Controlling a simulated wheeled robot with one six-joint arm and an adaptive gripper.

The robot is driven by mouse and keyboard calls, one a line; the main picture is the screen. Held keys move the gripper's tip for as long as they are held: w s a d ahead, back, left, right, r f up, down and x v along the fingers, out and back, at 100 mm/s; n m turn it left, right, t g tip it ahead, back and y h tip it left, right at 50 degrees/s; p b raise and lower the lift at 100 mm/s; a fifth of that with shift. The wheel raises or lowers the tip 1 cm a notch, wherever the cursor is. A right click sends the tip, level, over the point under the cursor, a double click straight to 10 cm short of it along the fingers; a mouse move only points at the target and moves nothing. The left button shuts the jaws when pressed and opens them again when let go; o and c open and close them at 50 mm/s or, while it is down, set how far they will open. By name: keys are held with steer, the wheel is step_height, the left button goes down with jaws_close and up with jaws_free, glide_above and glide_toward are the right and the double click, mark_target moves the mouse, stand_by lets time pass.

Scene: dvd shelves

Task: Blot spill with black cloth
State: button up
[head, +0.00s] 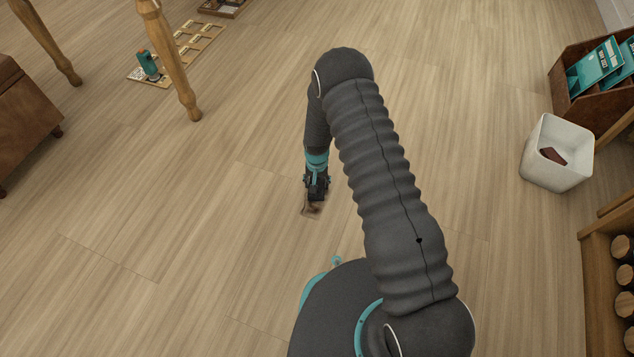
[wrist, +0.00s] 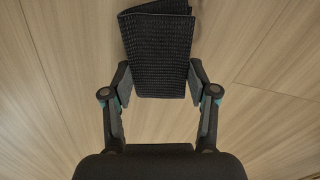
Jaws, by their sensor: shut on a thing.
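My gripper (head: 316,188) points down close to the floor near the middle of the head view. In the wrist view my gripper (wrist: 160,78) is shut on the black cloth (wrist: 160,45), a folded, ribbed dark piece between its two fingers. A small brownish patch that looks like the spill (head: 309,211) shows on the wood floor just below the gripper in the head view. The gripper and cloth partly cover it there. I cannot tell whether the cloth touches the floor. The patch is not visible in the wrist view.
A white bin (head: 541,172) with a dark red item inside stands at the right, near a wooden crate (head: 560,82) of teal cases. A wooden shelf (head: 590,270) is at lower right. Wooden legs (head: 172,60) and a brown box (head: 25,125) are at left.

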mark_target(317, 183)
steer(key=shift+f+b, duration=0.3)
steer(key=shift+f, duration=0.1)
stand_by(0.3)
steer(key=shift+r, duration=0.1)
stand_by(0.9)
steer(key=shift+r+p, duration=1.55)
steer(key=shift+r, duration=1.35)
